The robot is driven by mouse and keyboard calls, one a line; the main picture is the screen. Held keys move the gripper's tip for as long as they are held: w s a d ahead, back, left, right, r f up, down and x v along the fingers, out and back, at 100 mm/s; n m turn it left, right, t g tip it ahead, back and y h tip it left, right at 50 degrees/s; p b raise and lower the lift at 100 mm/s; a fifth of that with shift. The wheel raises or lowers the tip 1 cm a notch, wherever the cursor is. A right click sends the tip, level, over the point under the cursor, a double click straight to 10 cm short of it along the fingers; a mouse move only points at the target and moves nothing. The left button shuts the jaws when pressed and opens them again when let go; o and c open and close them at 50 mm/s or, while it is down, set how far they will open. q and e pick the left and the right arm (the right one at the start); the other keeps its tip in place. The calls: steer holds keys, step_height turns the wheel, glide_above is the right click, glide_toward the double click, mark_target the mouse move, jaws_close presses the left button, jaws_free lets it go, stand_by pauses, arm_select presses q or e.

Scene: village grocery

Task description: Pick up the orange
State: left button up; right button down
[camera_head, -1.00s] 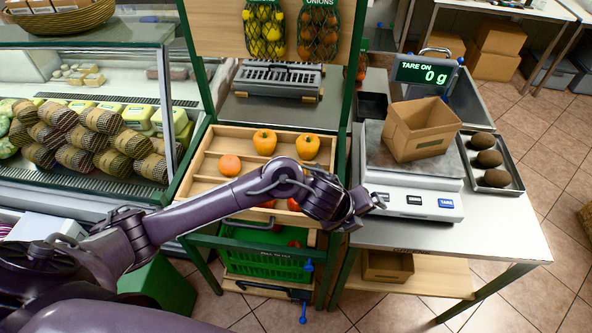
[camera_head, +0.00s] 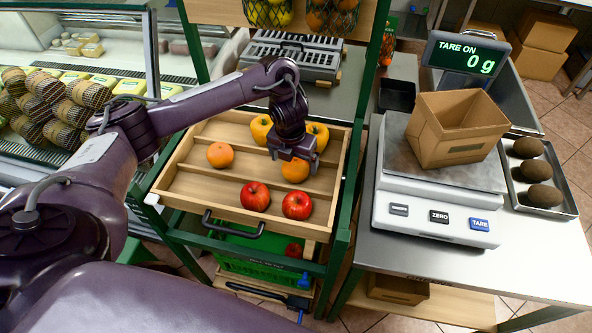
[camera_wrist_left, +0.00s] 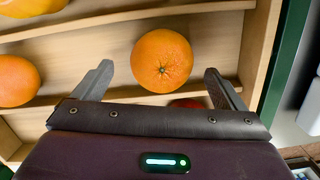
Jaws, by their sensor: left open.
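An orange (camera_head: 295,171) lies in the wooden tray, partly covered by my left gripper (camera_head: 294,159) in the head view. In the left wrist view the orange (camera_wrist_left: 162,58) shows whole, with its stem spot towards the camera. My left gripper (camera_wrist_left: 158,70) is open and empty above it, pointing down, with one finger to each side of the fruit in that view. I cannot tell the exact height gap. A second, redder orange-coloured fruit (camera_head: 220,155) lies to the left in the tray. My right gripper is not in view.
The slatted wooden tray (camera_head: 188,187) also holds two yellow-orange peppers (camera_head: 318,133) and two red apples (camera_head: 297,205). A green post (camera_head: 352,150) stands right of the tray. Beyond it are a scale (camera_head: 437,220) and a cardboard box (camera_head: 457,128).

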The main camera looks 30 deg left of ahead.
mark_target(295, 162)
arm_select(q)
steer(key=f, duration=0.3)
steer(key=shift+w+f, duration=0.15)
steer(key=shift+w, duration=0.1)
steer(key=shift+f, duration=0.1)
steer(key=c, duration=1.2)
steer(key=shift+o, duration=0.2)
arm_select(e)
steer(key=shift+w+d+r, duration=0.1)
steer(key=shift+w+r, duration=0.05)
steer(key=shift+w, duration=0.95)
